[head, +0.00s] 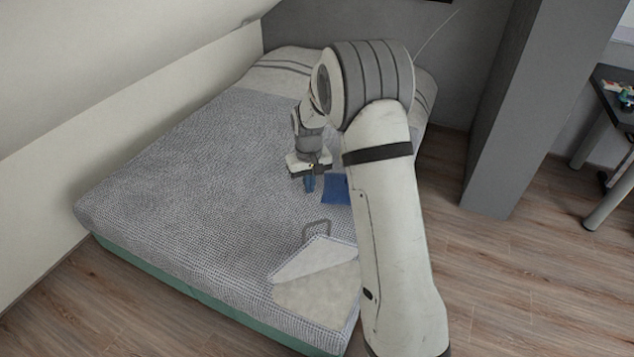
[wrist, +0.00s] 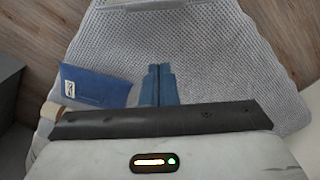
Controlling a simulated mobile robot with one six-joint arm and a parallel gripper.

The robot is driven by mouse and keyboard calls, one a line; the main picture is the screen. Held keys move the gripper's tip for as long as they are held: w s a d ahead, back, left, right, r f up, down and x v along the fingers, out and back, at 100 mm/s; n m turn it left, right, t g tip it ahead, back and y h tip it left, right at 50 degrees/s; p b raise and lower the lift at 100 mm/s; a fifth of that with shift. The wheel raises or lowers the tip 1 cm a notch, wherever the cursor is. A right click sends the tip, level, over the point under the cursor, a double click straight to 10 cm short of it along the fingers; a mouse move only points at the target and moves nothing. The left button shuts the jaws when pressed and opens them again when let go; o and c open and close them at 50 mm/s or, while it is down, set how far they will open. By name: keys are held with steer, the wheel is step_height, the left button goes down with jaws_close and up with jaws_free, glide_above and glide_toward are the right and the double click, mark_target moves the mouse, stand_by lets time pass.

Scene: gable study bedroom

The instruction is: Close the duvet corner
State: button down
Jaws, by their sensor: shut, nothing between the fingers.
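The grey woven duvet (head: 190,165) covers most of the bed. At the bed's front right its corner (head: 316,258) is turned back, showing a pale underside. A bare beige patch (head: 318,297) lies in front of the fold. A grey loop handle (head: 316,228) stands at the far edge of the turned-back corner. My gripper (head: 309,185) is shut and empty, pointing down over the bed, farther back than the handle and apart from it. In the wrist view its blue fingers (wrist: 158,84) are together over the duvet (wrist: 200,50).
A blue flat item (head: 335,189) lies on the bed just right of my gripper; the wrist view shows its white label. My arm hides part of the bed's right side. A sloped wall (head: 100,95) borders the left. A grey pillar (head: 510,120) and a desk (head: 615,95) stand right.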

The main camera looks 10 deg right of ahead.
steer(key=s+f, duration=0.4)
steer(key=f, duration=0.3)
steer(key=shift+d, duration=0.3)
